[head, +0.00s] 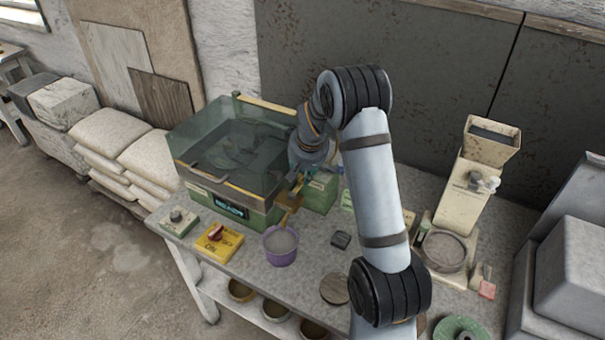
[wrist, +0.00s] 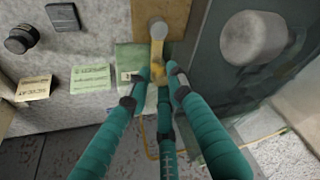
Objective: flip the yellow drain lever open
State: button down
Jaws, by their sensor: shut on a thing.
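The yellow drain lever (wrist: 157,54) shows in the wrist view, hanging from a pale round pivot on a brown plate. My gripper (wrist: 159,76) has teal fingers closed around the lever's lower part, which they partly hide. In the head view, my gripper (head: 296,184) is at the right front corner of the green machine (head: 262,218) with the clear cover, and the lever is too small and covered to make out clearly. A purple bucket (head: 281,260) with pale contents stands on the bench in front of the machine.
A yellow box with a red switch (head: 215,241) and a grey-green knob box (head: 179,221) stand at the bench's left front. A beige hopper device (head: 465,195) stands at the right. A small dark block (head: 341,239) lies between. The bench front is partly clear.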

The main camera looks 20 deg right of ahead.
jog(key=shift+w+a, duration=0.1)
jog(key=c, duration=1.6)
grip_release()
jog(key=shift+o, duration=0.2)
jog(key=v, duration=1.2)
jog(key=x, duration=1.2)
jog(key=shift+f, duration=0.15)
jog(key=shift+s+m+h+b, duration=0.3)
jog(key=shift+s+m+b, duration=0.05)
jog(key=shift+m, duration=0.45)
